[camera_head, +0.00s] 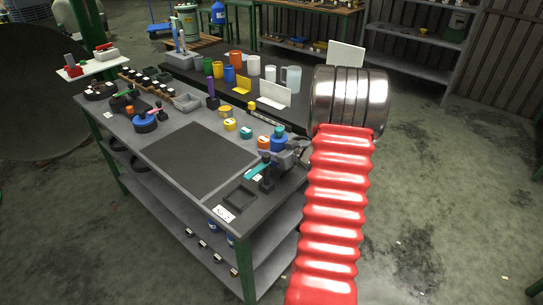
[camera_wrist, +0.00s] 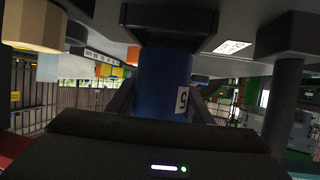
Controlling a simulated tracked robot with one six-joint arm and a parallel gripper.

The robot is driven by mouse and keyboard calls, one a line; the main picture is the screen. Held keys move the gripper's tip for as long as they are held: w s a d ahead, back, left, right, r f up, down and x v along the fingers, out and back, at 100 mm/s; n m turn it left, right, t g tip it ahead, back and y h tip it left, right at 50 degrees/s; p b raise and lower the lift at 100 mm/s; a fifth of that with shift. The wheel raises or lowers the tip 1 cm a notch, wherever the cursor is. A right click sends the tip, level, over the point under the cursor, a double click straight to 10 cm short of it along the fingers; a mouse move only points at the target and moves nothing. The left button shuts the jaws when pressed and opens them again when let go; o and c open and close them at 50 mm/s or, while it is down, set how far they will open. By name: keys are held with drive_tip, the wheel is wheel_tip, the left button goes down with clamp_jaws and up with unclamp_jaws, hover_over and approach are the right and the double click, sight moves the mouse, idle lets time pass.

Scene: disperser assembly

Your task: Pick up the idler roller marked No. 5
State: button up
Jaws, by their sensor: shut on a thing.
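The blue idler roller (camera_wrist: 158,85) is in the middle of the wrist view. I cannot tell whether the roller still touches the bench.
Orange (camera_head: 264,142), teal (camera_head: 246,132) and yellow (camera_head: 229,125) rollers stand in a row to its left. A teal-handled tool (camera_head: 258,171) is close in front. The dark mat (camera_head: 200,160) on the bench is clear. Cups and signs stand on the table behind.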

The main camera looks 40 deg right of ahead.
wheel_tip(320, 180, up, 7)
drive_tip(key=shift+r, duration=0.15)
idle(0.8)
